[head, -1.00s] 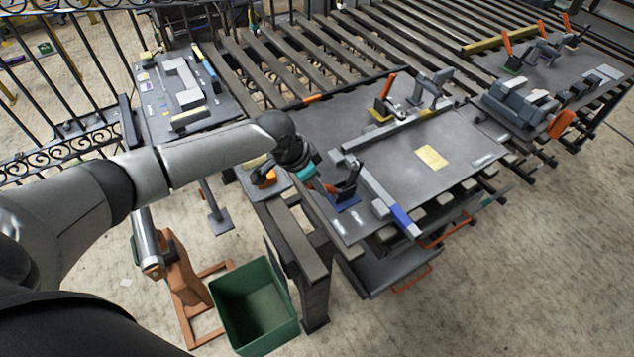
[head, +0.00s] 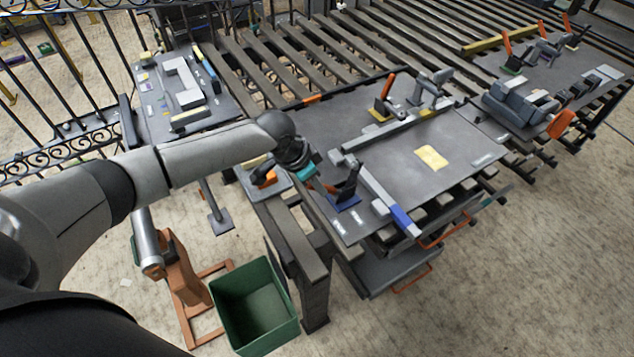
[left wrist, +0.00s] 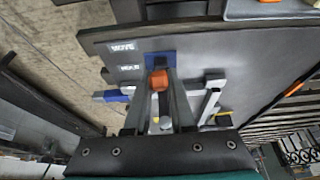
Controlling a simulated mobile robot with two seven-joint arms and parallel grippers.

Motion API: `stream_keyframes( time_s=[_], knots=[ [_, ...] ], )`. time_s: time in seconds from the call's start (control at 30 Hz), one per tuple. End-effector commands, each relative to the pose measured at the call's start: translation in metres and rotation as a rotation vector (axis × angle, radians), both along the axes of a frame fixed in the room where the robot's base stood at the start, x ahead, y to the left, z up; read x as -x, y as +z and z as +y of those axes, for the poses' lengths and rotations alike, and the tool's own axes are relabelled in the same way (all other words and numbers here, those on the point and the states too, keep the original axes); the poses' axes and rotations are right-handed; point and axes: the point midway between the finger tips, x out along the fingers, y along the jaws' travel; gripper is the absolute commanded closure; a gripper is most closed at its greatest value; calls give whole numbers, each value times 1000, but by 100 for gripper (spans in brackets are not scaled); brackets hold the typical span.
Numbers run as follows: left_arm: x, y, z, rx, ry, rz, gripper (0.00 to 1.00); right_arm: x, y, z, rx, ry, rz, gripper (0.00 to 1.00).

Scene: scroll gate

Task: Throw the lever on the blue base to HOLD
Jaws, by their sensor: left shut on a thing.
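The blue base (head: 344,203) sits near the left front edge of the grey table plate; it also shows in the left wrist view (left wrist: 160,58). In the left wrist view its lever's orange grip (left wrist: 159,81) is between the fingers of my left gripper (left wrist: 163,95). My left gripper (head: 346,186) is shut on the lever, just above the base, and hides much of it. Labels MOVE (left wrist: 122,47) and HOLD (left wrist: 130,67) are on the plate beside the base. I cannot tell which label the lever leans toward. My right gripper is not in view.
A grey bar with a blue end (head: 404,220) lies close beside the base. A lever on a yellow base (head: 381,112) stands farther back. A green bin (head: 254,308) is on the floor at the front. The plate around the yellow card (head: 431,157) is mostly clear.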

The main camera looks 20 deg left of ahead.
Motion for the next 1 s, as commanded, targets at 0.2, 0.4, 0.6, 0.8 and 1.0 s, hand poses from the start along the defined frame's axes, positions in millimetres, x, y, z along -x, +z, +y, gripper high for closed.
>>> stream_keyframes(
  time_s=[0.2,0.4,0.6,0.8,1.0],
  knots=[
    [0,0,0,0,0,1,100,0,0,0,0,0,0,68],
    [0,0,0,-1,0,2,100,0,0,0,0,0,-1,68],
    [-3,4,-3,-19,-1,25,100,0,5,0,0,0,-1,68],
    [-9,11,-8,-74,0,100,100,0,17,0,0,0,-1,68],
    [-19,16,-16,-161,0,210,100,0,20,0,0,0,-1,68]
  ],
)
